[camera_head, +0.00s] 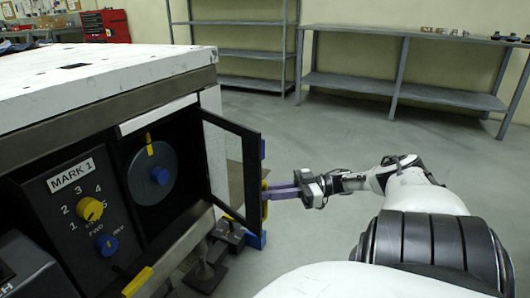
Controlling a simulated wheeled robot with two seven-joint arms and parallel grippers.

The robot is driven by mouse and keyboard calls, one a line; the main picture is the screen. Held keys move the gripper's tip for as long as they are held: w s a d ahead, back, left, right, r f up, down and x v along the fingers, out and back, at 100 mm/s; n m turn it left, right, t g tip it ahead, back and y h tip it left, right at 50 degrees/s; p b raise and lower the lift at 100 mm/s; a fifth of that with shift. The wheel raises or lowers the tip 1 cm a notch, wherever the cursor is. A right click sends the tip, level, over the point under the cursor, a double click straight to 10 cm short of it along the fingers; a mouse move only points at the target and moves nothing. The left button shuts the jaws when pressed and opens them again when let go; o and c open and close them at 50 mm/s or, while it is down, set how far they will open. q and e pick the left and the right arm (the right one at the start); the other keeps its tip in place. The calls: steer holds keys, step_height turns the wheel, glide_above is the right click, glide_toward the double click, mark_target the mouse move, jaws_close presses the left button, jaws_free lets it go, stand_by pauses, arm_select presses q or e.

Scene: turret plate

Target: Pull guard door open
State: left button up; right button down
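The guard door (224,166) is a dark frame with a clear pane, hinged on the dark machine cabinet. It stands open, swung outward to the right of the cabinet opening. Blue blocks (256,240) sit on its outer edge, and a yellow handle (265,205) is on its outer side. My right gripper (269,191) comes in from the right. Its purple fingers are close together at the yellow handle and appear closed on it; their tips are partly hidden. My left gripper is not in view.
Inside the cabinet is a grey disc with a blue hub (160,175). Left of it, a MARK 1 panel (62,215) has a yellow knob and a blue knob. A white worktop (90,80) covers the machine. Shelves (400,90) stand behind; the floor (330,130) between is clear.

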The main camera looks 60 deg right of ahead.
steer(key=c, duration=2)
jaws_free()
steer(key=shift+w+d+r, duration=0.1)
steer(key=shift+w+r, duration=0.05)
steer(key=shift+w, duration=0.2)
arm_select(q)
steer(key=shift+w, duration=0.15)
arm_select(e)
steer(key=shift+s, duration=0.15)
